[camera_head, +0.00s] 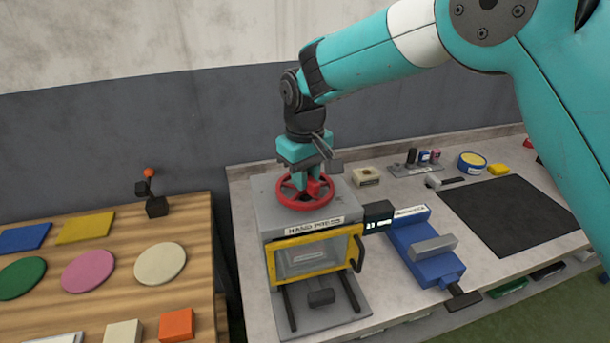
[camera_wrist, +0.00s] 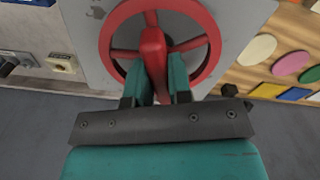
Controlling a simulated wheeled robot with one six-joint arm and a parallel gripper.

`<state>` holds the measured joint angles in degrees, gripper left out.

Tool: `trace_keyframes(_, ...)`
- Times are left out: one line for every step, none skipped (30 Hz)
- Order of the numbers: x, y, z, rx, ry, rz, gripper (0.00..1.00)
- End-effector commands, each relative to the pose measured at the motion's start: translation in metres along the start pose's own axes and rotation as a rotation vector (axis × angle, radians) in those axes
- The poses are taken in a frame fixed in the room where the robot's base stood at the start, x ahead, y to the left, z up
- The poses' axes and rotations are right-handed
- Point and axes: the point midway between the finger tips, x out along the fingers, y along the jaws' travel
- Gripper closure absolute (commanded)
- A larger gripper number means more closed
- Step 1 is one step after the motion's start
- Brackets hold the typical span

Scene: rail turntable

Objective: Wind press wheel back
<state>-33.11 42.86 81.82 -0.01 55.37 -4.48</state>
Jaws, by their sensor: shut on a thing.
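The red press wheel (camera_head: 296,204) lies flat on top of the grey hand press (camera_head: 268,220). My gripper (camera_head: 312,178) reaches down onto the wheel from above. In the wrist view, my gripper (camera_wrist: 163,85) has its teal fingers on both sides of a red grip (camera_wrist: 153,50) on the wheel (camera_wrist: 205,62) and is shut on it. The press has a yellow-framed clear door (camera_head: 312,255) with a dark handle, and the door looks closed.
A blue vise (camera_head: 418,250) stands close to the right of the press. A black mat (camera_head: 515,218) lies farther right. A wooden table (camera_head: 120,240) with coloured discs and plates is at left. A small beige box (camera_head: 365,176) sits behind the press.

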Motion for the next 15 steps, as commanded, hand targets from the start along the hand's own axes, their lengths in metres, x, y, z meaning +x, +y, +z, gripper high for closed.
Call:
trace_keyframes(-0.0023, 0.0000, -0.0012, -0.045, 0.005, 0.000, 1.00)
trace_keyframes(-0.0023, 0.0000, -0.0012, -0.073, 0.006, 0.000, 1.00)
trace_keyframes(-0.0023, 0.0000, -0.0012, -0.111, 0.006, 0.001, 1.00)
trace_keyframes(-0.0024, 0.0000, -0.0012, -0.140, 0.006, 0.001, 1.00)
trace_keyframes(-0.0024, 0.0000, -0.0012, -0.168, 0.006, 0.001, 1.00)
trace_keyframes(-0.0024, 0.0000, -0.0012, -0.206, 0.006, 0.001, 1.00)
trace_keyframes(-0.0024, 0.0000, -0.0013, -0.235, 0.006, 0.001, 1.00)
trace_keyframes(-0.0024, 0.0000, -0.0013, -0.263, 0.006, 0.001, 1.00)
trace_keyframes(-0.0025, 0.0000, -0.0013, -0.301, 0.006, 0.001, 1.00)
trace_keyframes(-0.0025, 0.0000, -0.0013, -0.330, 0.006, 0.001, 1.00)
trace_keyframes(-0.0025, 0.0000, -0.0013, -0.358, 0.006, 0.001, 1.00)
trace_keyframes(-0.0025, 0.0000, -0.0013, -0.396, 0.006, 0.002, 1.00)
trace_keyframes(-0.0025, 0.0000, -0.0013, -0.425, 0.006, 0.002, 1.00)
trace_keyframes(-0.0025, 0.0000, -0.0014, -0.453, 0.006, 0.002, 1.00)
trace_keyframes(-0.0026, 0.0000, -0.0014, -0.491, 0.006, 0.002, 1.00)
